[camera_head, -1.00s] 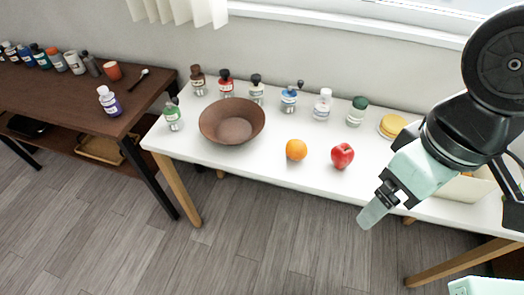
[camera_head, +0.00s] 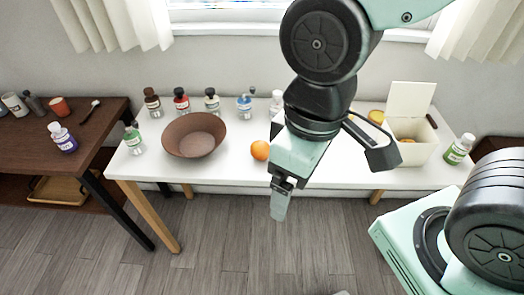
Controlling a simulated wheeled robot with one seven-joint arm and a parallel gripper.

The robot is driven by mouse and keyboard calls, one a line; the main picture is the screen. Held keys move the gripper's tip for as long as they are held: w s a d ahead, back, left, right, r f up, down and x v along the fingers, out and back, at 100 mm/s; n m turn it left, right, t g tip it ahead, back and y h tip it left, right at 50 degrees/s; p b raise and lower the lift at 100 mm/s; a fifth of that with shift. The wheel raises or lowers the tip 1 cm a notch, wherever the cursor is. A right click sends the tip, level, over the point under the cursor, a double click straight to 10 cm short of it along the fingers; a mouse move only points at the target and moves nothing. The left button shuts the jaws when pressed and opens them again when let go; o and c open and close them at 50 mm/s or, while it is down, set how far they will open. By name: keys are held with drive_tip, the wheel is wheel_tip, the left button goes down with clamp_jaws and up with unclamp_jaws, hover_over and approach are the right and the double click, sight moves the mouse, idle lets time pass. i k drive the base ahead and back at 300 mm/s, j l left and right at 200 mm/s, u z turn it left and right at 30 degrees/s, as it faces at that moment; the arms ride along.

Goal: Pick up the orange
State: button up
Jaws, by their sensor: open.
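The orange (camera_head: 260,150) sits on the white table (camera_head: 232,170), near its front edge and just right of the brown bowl (camera_head: 194,135). My gripper (camera_head: 279,207) is in front of the table edge, pointing down, a little right of the orange and nearer to the camera. It is apart from the orange and holds nothing that I can see. Its fingers show nearly edge-on, so the gap between them is hard to see. My arm hides the part of the table right of the orange, where the red apple stood in the earlier view.
A white open box (camera_head: 412,138) and a green bottle (camera_head: 459,149) are at the right. A dark wooden table (camera_head: 92,150) stands at the left. The floor in front is clear.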

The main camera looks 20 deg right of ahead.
sight(260, 149)
drive_tip(key=i+j+z, duration=0.1)
drive_tip(key=z, duration=0.3)
drive_tip(key=i+j+z, duration=0.1)
drive_tip(key=z, duration=0.3)
drive_tip(key=i+j+z, duration=0.15)
drive_tip(key=z, duration=0.25)
